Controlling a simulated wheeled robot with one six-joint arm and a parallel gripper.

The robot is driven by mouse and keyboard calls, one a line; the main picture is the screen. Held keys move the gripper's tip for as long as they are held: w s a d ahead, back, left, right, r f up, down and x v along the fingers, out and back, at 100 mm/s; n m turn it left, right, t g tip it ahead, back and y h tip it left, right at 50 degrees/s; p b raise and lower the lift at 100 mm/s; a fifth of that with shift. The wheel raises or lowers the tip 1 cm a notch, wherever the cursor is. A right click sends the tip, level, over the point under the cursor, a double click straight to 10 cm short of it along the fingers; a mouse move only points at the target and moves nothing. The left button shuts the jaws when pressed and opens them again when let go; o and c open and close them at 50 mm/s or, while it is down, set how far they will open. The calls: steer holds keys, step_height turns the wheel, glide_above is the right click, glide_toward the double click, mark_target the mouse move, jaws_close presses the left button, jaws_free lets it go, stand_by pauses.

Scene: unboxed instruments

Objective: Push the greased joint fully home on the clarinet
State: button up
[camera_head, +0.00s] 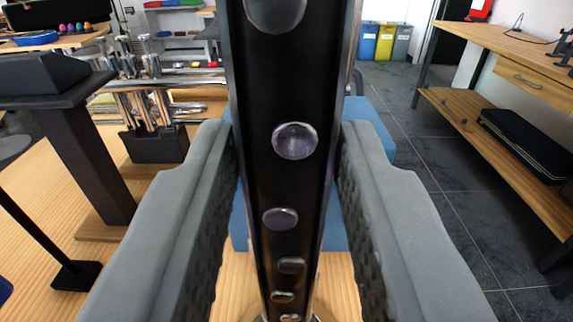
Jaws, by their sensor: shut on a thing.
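A black clarinet body (292,185) with silver round keys stands upright in the middle of the camera view, very close, running from the top edge to near the bottom. My gripper (290,160) has its two grey padded fingers on either side of it, shut on the body. The clarinet's upper end is cut off by the top of the picture. The greased joint and any gap at it cannot be made out. A silver ring-like part shows at the lower end, above the wooden table (185,250).
A blue block or pad (370,130) lies behind the clarinet. At left stand a black stand (75,145) and a silver brass instrument (150,90). At right is a wooden bench (510,85) with a black case (528,143) on its shelf. Coloured bins (384,42) stand far back.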

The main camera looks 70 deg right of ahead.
steer(key=shift+f, duration=0.2)
steer(key=o, duration=1.2)
steer(key=shift+c, duration=0.2)
steer(key=shift+c, duration=0.4)
steer(key=shift+v, duration=2.95)
steer(key=shift+r, duration=0.1)
